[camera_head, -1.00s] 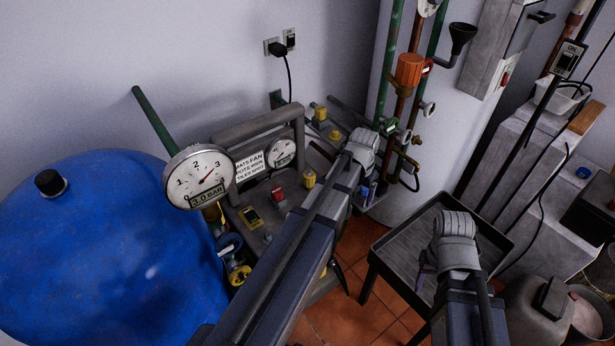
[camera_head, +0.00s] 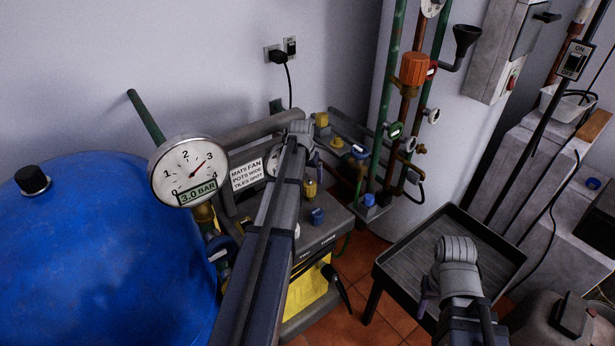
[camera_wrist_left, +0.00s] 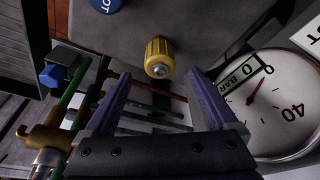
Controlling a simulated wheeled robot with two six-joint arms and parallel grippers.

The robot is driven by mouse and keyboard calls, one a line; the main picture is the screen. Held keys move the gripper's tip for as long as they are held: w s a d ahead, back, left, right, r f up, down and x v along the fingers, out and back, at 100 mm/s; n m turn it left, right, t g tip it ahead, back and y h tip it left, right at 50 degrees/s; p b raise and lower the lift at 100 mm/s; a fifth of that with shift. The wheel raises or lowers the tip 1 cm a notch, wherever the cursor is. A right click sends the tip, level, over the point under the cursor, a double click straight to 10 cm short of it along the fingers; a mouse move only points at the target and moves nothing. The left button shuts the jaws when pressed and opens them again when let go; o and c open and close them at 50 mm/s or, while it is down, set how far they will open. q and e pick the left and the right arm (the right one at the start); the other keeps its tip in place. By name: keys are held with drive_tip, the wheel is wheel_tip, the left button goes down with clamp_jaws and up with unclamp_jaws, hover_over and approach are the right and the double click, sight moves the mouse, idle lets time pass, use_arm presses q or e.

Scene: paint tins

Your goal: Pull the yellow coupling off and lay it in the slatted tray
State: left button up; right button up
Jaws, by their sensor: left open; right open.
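The yellow coupling (camera_wrist_left: 158,57) is a ribbed cylinder with a metal tip, on the grey panel in the left wrist view. In the head view it appears to be the yellow cylinder (camera_head: 309,187) just below my left gripper (camera_head: 314,158). In the wrist view my left gripper's (camera_wrist_left: 158,78) purple fingers are open and apart. The coupling lies centred just beyond their tips, not visibly touched. The slatted tray (camera_head: 405,287) is dark, raised on legs and looks empty. My right gripper (camera_head: 427,290) is open above its near part; its fingers are largely hidden.
A large gauge (camera_head: 188,172) and blue tank (camera_head: 100,260) stand left. A blue knob (camera_head: 316,215) sits near the coupling.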

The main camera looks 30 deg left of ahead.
sight(309, 183)
use_arm(q)
drive_tip(key=b+x, duration=0.5)
drive_tip(key=x, duration=0.1)
drive_tip(key=shift+f+b, duration=0.35)
drive_tip(key=shift+b, duration=0.05)
clamp_jaws()
idle(0.9)
